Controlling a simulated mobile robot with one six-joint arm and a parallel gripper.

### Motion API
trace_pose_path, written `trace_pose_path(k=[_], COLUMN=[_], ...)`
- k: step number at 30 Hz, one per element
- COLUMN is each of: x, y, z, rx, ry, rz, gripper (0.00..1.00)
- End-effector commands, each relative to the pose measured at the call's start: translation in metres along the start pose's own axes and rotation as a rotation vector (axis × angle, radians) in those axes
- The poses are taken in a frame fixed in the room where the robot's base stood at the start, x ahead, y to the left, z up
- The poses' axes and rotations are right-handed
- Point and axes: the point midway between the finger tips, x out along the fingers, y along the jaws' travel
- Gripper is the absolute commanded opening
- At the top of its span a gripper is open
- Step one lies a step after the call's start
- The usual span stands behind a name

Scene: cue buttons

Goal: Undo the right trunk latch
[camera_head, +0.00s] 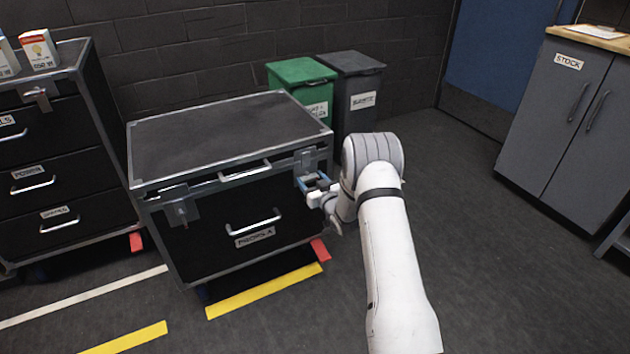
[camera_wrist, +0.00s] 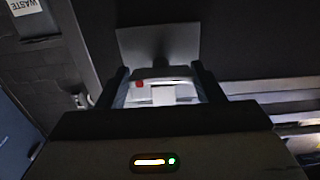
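The black trunk (camera_head: 225,135) with metal edging stands on the floor, lid down. Its right latch (camera_head: 306,158) is at the right end of the front, partly hidden by my gripper (camera_head: 318,186). In the wrist view, the plate of the right latch (camera_wrist: 158,42) shows beyond my gripper (camera_wrist: 161,88). A pale piece with a small red mark lies between the two dark fingers. The fingers are spread wide, one on each side of this piece; contact is hard to see. The left latch (camera_head: 181,208) sits at the left end of the front, against the trunk.
A black drawer cabinet (camera_head: 60,150) stands close on the left. Green (camera_head: 301,76) and grey (camera_head: 352,78) bins stand behind the trunk. A grey stock cupboard (camera_head: 567,125) is at the right. The floor between cupboard and arm is clear.

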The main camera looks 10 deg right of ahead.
Motion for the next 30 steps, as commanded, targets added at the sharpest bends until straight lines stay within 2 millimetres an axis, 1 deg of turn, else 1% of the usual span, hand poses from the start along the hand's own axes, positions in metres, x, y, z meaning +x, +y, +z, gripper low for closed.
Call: trace_pose_path(k=[1, 8, 9, 10, 12, 20, 26, 30], x=[0.0, 0.0, -0.005, -0.004, -0.002, -0.001, 0.0, 0.0], y=[0.0, 0.0, 0.017, 0.011, 0.008, 0.006, 0.006, 0.006], z=[0.0, 0.0, 0.0, 0.0, 0.0, -0.001, -0.001, -0.001], rx=[0.0, 0.0, -0.001, 0.0, 0.004, 0.073, 0.208, 0.335], ry=[0.0, 0.0, 0.001, 0.0, 0.001, 0.003, 0.005, 0.007], rz=[0.0, 0.001, 0.006, 0.004, 0.007, 0.011, 0.011, 0.01], gripper=[0.56, 0.37, 0.36, 0.37, 0.36, 0.36, 0.36, 0.36])
